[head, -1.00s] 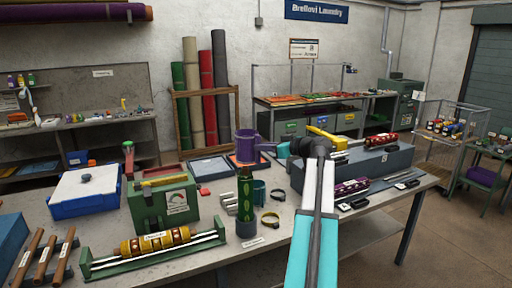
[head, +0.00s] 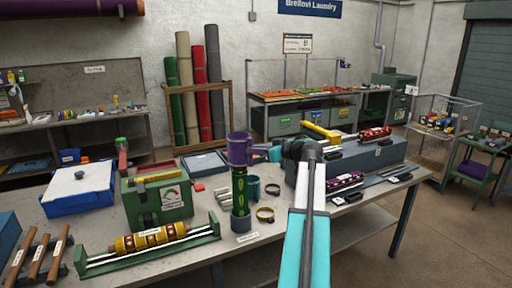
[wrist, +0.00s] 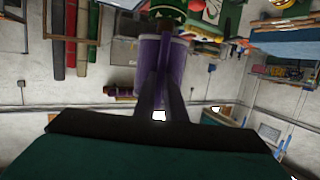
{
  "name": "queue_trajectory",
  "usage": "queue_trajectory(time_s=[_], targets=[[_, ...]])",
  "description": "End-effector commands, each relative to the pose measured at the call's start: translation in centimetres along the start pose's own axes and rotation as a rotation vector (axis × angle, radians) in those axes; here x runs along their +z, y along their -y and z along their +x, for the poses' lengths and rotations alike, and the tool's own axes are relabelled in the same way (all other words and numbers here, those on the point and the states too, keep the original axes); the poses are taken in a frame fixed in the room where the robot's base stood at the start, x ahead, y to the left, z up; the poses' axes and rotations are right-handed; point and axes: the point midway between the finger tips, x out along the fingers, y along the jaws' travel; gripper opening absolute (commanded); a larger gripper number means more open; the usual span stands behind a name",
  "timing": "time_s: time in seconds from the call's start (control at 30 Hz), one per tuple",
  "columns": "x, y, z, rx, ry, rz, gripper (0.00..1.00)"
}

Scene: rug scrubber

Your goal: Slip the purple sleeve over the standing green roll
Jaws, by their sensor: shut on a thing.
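The purple sleeve (head: 239,150) is upright, directly above the standing green roll (head: 239,186). Its lower rim meets the roll's visible top in the head view; I cannot tell whether it encloses the tip. The green roll is patterned and stands in a dark grey cup-like base (head: 241,221). My gripper (head: 259,152) is shut on the sleeve from the right side. In the wrist view the sleeve (wrist: 178,64) shows behind the fingers, with the green roll (wrist: 167,12) at the top edge.
A blue-grey block (head: 350,158) lies right.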

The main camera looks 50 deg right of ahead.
Motion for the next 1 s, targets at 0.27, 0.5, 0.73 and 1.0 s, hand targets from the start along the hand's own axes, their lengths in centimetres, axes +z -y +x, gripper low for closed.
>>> queue_trajectory(time_s=[0.27, 0.5, 0.73, 1.0], targets=[[1.6, 0.1, 0.4, 0.0, -0.001, 0.0, 0.0], [2.9, 0.1, 0.8, 0.0, -0.001, 0.001, 0.0], [4.2, 0.1, 1.1, -0.001, 0.0, 0.0, 0.0], [5.8, 0.1, 1.6, -0.002, 0.0, 0.0, 0.0]])
